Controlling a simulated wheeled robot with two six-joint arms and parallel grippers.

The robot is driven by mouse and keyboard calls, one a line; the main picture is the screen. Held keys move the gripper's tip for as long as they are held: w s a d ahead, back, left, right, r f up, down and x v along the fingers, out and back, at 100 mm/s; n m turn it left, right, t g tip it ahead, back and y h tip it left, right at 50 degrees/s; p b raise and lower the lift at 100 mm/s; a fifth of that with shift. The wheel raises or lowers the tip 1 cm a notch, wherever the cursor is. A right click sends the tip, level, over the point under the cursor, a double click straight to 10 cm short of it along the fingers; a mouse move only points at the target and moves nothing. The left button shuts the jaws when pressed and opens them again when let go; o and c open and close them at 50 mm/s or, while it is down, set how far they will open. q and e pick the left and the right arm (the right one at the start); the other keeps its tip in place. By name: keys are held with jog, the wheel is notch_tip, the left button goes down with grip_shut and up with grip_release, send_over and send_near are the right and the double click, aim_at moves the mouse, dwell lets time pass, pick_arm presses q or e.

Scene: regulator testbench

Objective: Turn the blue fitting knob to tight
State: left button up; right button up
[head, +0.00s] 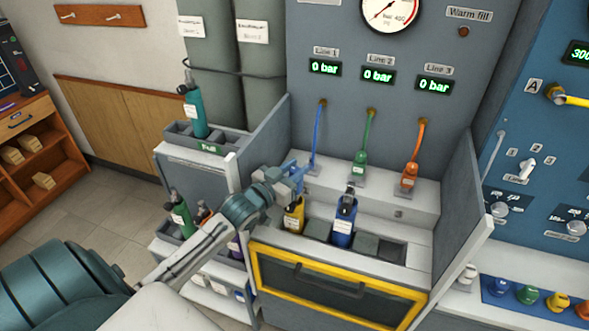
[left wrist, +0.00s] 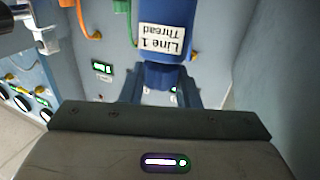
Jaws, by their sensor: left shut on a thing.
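The blue fitting knob (left wrist: 165,72) fills the top middle of the left wrist view. It carries a white label reading "Line 1 Thread", upside down there. My left gripper (left wrist: 160,95) is shut on it, one finger on each side. In the head view my left gripper (head: 297,174) is at the lower end of the blue Line 1 hose (head: 318,135), above the yellow bottle (head: 293,214). The fitting is mostly hidden there by the gripper, and its turn position cannot be read. My right gripper is not in view.
The green fitting (head: 360,160) and orange fitting (head: 409,175) hang to the right. A blue bottle (head: 344,222) stands in the bench well. Grey side walls (head: 265,140) flank the bench. The Line 1 display (head: 324,68) reads 0 bar.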

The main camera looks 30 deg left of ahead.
aim_at(295, 171)
pick_arm(q)
jog(key=shift+f+h, duration=0.1)
jog(key=shift+h, duration=0.2)
dwell(0.4)
jog(key=o, duration=1)
jog(key=shift+c, duration=0.2)
notch_tip(295, 171, up, 4)
jog(key=shift+s+d+f+b, duration=0.15)
jog(key=shift+f+b, duration=0.05)
jog(key=shift+b, duration=0.2)
jog(key=s+d+b, duration=0.1)
jog(key=s+d, duration=0.3)
jog(key=s, duration=0.2)
jog(key=s+d+r+b, duration=0.1)
jog(key=s+d+b, duration=0.1)
jog(key=s+d, duration=0.2)
jog(key=shift+s+r, duration=0.2)
jog(key=shift+s, duration=1.45)
